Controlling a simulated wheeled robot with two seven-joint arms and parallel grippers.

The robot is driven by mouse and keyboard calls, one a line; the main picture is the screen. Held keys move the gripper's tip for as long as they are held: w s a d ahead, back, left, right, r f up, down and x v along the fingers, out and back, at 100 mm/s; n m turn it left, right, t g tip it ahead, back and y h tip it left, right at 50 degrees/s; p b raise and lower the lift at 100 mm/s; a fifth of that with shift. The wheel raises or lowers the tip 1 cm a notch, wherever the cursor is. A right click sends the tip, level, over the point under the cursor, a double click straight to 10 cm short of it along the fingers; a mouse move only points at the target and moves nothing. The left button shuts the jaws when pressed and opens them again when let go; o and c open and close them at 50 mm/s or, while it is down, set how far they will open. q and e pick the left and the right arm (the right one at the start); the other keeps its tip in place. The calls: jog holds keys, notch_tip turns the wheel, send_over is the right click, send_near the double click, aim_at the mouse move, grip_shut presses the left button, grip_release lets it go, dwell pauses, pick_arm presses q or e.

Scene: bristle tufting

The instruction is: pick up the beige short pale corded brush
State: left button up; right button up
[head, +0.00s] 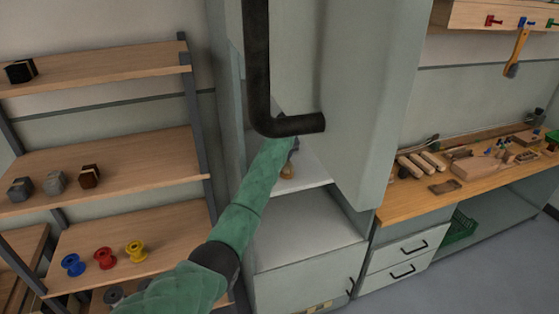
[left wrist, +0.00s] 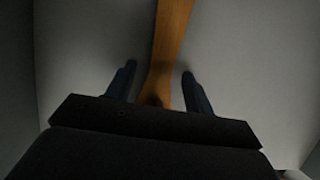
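My left arm reaches into the recess of a pale grey-green cabinet in the head view. Its gripper (head: 291,146) is small and partly hidden there. Just below it a small tan wooden piece (head: 287,171) shows above the white shelf. In the left wrist view a wooden handle (left wrist: 170,40) runs from the top edge down between the two fingers of my left gripper (left wrist: 160,80). The fingers are apart, with a gap on each side of the handle. No bristles or cord can be made out, so I cannot tell which brush it is. My right gripper is out of view.
The cabinet's front panel (head: 372,100) and a dark bent pipe (head: 258,70) stand close to my arm. The white shelf (head: 308,172) around the handle looks clear. Shelving with spools (head: 104,257) is at left; a cluttered workbench (head: 400,205) is at right.

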pick_arm(q)
jog(key=c, duration=1)
jog(key=shift+r, duration=0.1)
jog(key=shift+c, duration=0.2)
